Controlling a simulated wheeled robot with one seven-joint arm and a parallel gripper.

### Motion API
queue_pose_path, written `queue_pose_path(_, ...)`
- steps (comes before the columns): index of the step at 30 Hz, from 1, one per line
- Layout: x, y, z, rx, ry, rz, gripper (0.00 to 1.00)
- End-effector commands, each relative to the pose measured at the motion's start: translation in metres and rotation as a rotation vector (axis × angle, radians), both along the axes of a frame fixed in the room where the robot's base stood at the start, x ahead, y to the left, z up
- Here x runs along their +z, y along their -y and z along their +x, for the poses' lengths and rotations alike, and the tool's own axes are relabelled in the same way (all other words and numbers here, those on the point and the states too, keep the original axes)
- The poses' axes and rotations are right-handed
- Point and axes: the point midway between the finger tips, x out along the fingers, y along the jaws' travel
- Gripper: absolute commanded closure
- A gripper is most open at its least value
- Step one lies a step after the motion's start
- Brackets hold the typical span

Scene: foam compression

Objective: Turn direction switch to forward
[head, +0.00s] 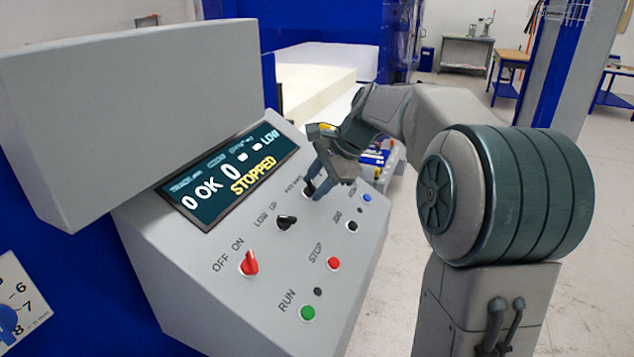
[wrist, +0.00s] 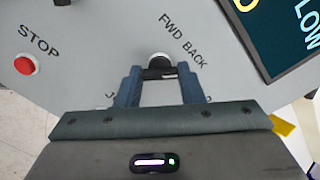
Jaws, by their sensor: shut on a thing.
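The direction switch (wrist: 160,61) is a black knob on the sloped grey panel, under the label FWD BACK in the wrist view. My gripper (wrist: 161,74) has its two blue-grey fingers on either side of the knob and is shut on it. In the head view my gripper (head: 316,184) reaches down to the upper right part of the panel and mostly hides the switch. Which way the knob points I cannot tell.
The panel (head: 190,285) also carries a red OFF/ON switch (head: 249,263), a black LOW/UP switch (head: 286,223), a red STOP button (head: 333,263), a green RUN button (head: 307,313) and a blue button (head: 367,198). The display (head: 228,177) reads STOPPED and LOW.

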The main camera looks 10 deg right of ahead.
Motion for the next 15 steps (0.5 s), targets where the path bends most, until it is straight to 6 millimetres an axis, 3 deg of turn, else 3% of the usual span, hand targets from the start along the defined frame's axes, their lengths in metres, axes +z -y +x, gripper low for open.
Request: queue_pose_path(15,-0.0009,-0.0001,-0.0001,0.319,0.159,-0.115,0.88)
